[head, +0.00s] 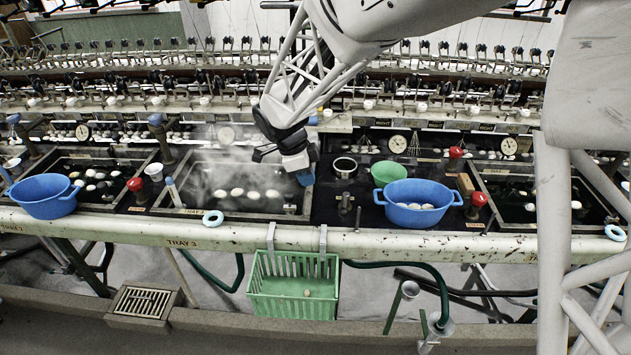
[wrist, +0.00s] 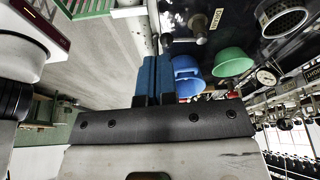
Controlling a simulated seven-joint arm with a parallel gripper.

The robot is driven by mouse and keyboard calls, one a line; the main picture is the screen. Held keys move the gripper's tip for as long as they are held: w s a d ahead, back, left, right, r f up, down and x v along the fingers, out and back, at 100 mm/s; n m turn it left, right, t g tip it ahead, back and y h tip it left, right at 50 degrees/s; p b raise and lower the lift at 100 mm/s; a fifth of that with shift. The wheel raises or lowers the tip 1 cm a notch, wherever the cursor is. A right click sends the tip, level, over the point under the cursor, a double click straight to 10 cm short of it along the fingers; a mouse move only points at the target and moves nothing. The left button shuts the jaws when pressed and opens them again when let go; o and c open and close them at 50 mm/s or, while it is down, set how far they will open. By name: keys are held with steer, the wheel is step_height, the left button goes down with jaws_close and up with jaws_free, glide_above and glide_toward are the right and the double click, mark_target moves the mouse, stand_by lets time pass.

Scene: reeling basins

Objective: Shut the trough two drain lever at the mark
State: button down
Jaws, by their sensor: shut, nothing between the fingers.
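My gripper (head: 305,178) is shut and empty, its blue fingertips pointing down over the right edge of the steaming trough (head: 235,205) behind the "TRAY 3" label. In the wrist view the blue fingers of my gripper (wrist: 157,75) are together with nothing between them. A short metal post with a cross handle (head: 346,204) stands on the dark deck right of my gripper; it also shows in the wrist view (wrist: 198,27). A grey, green-ended lever-like piece (head: 393,310) slants below the rail beside a drain pipe. I cannot tell which piece is trough two's drain lever, and no mark is clear.
A blue basin (head: 418,212) and green bowl (head: 389,173) stand right of my gripper, with red knobs (head: 479,199) nearby. Another blue basin (head: 45,207) is at left. A green basket (head: 293,297) hangs from the front rail (head: 390,246). Hoses and a floor grate lie below.

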mark_target(341, 213)
steer(key=x, duration=0.9)
steer(key=shift+w+d+f, duration=0.1)
steer(key=shift+d+f, duration=0.05)
steer(key=shift+d, duration=0.3)
steer(key=shift+d+f, duration=0.2)
steer(key=shift+d, duration=0.3)
steer(key=shift+w+d+f, duration=0.1)
steer(key=shift+d+f, duration=0.1)
steer(key=shift+d, duration=0.85)
steer(key=shift+d, duration=0.15)
steer(key=shift+d+f, duration=0.1)
steer(key=shift+d, duration=0.7)
steer(key=shift+s, duration=0.25)
